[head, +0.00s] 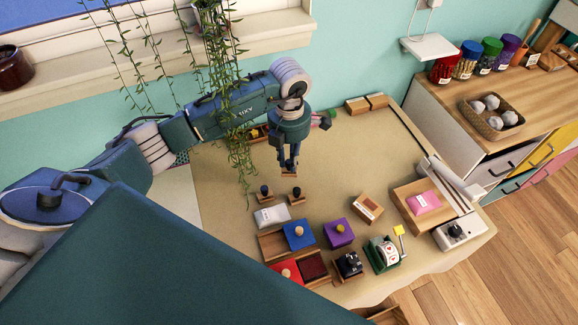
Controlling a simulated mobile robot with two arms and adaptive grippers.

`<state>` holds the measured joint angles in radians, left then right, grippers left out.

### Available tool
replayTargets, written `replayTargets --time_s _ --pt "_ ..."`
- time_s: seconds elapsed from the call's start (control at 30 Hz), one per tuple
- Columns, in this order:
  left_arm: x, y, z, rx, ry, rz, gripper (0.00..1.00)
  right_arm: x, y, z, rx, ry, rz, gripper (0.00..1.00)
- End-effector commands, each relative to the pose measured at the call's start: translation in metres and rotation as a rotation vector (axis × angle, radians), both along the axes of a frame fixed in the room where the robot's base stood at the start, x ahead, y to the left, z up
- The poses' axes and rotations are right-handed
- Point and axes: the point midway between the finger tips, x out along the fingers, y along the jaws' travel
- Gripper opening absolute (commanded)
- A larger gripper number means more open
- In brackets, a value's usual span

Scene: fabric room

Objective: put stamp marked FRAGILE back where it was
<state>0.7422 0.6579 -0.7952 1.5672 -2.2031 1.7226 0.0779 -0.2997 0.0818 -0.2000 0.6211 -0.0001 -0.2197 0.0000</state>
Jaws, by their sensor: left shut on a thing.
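My left gripper (289,163) hangs above the table, pointing down. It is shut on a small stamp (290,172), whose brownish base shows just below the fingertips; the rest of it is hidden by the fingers. Two dark-handled stamps stand on the table in front of the gripper, one on the left (265,191) and one on the right (297,197). No marking can be read on any stamp, so I cannot tell which says FRAGILE. My right gripper is not in view.
A grey-white block (271,216), a blue box (299,235), a purple box (339,232) and a red box (286,272) are near the table's front. A wooden block (367,208) lies to the right. Vines (240,150) hang beside my arm. The table (345,160) is clear right of the gripper.

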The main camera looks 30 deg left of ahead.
Motion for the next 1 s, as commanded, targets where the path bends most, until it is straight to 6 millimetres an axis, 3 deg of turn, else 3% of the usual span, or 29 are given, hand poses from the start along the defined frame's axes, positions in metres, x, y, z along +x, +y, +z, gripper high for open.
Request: replayTargets --time_s 0.37,0.77,0.8,0.83,0.87,1.0 --pt "-0.001 -0.001 -0.043 -0.001 0.003 0.000 0.00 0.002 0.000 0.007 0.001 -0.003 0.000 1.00" --pt "0.000 0.000 -0.050 0.001 -0.001 -0.001 0.00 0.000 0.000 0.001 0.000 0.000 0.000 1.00" --pt "0.000 0.000 -0.048 0.000 0.000 -0.001 0.25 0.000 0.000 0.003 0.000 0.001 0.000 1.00" --pt "0.000 0.000 -0.048 0.000 0.000 -0.001 0.31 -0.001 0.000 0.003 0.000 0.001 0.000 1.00" --pt "0.000 0.000 -0.048 0.000 0.000 -0.001 0.36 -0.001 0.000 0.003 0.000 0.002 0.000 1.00" --pt "0.000 0.000 -0.048 0.000 0.000 -0.001 0.36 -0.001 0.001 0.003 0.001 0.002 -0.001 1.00"
